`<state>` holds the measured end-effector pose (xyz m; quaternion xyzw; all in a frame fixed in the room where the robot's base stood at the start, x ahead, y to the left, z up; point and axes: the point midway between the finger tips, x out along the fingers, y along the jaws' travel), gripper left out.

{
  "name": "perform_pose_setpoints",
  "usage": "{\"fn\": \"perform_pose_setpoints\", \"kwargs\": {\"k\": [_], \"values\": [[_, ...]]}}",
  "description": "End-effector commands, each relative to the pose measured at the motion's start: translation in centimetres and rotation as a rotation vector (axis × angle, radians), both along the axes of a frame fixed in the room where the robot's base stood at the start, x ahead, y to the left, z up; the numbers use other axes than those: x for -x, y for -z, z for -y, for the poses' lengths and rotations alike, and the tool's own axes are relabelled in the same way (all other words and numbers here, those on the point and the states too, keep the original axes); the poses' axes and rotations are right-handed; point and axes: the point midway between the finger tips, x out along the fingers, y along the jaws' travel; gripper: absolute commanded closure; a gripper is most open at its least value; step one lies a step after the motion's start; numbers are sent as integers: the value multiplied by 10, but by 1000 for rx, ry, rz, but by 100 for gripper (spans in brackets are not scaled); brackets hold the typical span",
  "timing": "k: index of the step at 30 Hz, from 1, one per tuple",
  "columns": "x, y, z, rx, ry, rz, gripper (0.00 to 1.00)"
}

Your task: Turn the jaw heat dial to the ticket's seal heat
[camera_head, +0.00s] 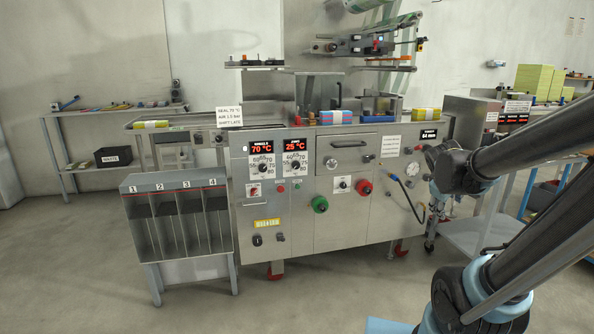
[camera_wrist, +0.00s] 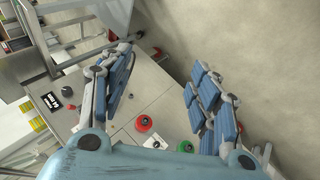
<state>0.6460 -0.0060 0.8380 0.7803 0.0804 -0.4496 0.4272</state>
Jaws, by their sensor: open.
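The ticket (camera_head: 230,116) is a white card at the machine's upper left edge; it reads SEAL 70 °C, with an air line and a shift line below. The jaw heat dial (camera_head: 296,164) is a black knob on a white scale plate, under a red display (camera_head: 295,146) showing 25 °C. Its pointer is too small to read. Left of it is a similar dial (camera_head: 263,166) under a display (camera_head: 262,149) showing 70 °C. My gripper (camera_wrist: 162,65) is open and empty in the wrist view, its blue-padded fingers spread wide. It is right of and apart from the dials.
A green knob (camera_head: 320,204) and a red knob (camera_head: 364,186) stick out from the machine front. A numbered bin rack (camera_head: 145,183) stands at the left front. A hose (camera_head: 408,197) hangs at the right. The floor before the machine is clear.

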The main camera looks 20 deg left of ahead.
Motion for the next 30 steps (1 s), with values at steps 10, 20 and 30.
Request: {"fn": "perform_pose_setpoints", "kwargs": {"k": [10, 20, 30], "values": [[-109, -28, -65, 330, -363, 154, 44], [-186, -39, -162, 667, -693, 308, 44], [-226, -26, -288, 1036, -1009, 480, 44]]}}
